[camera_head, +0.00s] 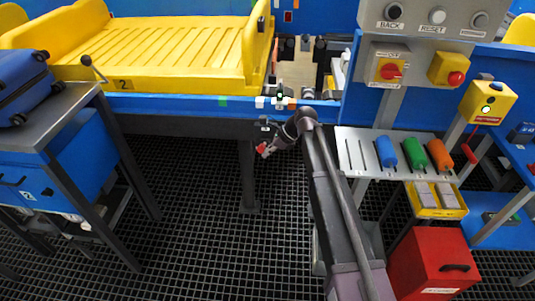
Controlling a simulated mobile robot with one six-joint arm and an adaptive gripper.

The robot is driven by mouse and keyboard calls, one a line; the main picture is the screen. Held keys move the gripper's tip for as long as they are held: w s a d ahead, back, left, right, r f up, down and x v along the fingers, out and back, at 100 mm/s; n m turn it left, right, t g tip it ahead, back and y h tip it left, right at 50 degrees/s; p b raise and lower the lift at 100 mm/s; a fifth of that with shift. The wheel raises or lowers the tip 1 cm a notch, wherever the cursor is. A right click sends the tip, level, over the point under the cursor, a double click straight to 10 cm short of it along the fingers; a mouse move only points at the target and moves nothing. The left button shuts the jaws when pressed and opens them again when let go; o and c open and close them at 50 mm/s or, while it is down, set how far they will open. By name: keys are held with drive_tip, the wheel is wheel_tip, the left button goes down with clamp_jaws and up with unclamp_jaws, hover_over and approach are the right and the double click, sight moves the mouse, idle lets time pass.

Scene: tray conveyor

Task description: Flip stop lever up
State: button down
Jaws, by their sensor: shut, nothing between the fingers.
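No part in view carries a readable stop lever label, so I cannot tell for certain which one it is. A thin lever with a black ball knob (87,61) leans up and left at the left end of the conveyor's blue front rail (180,103). A small dark fitting (265,125) hangs below the rail near the middle. My gripper (265,149) is shut and empty, just below this fitting, at the end of my arm. It has small red parts at its tip. Whether it touches the fitting is too small to tell.
A yellow tray (110,80) lies on the conveyor. The control panel (435,22) with a red rotary switch (390,70) stands upper right. A tool shelf (350,152), a red box (432,262) and a left table (62,112) stand around the open grated floor (205,225).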

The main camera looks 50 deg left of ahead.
drive_tip(key=shift+w+a, duration=0.1)
drive_tip(key=shift+a, duration=0.15)
drive_tip(key=shift+s+d+f+b, duration=0.55)
drive_tip(key=shift+d+f+b, duration=0.85)
drive_tip(key=shift+f+b, duration=0.4)
drive_tip(key=w+d+r+p, duration=0.1)
drive_tip(key=w+r+p, duration=0.5)
drive_tip(key=w, duration=0.1)
drive_tip(key=shift+w+r, duration=0.3)
drive_tip(key=shift+d, duration=0.1)
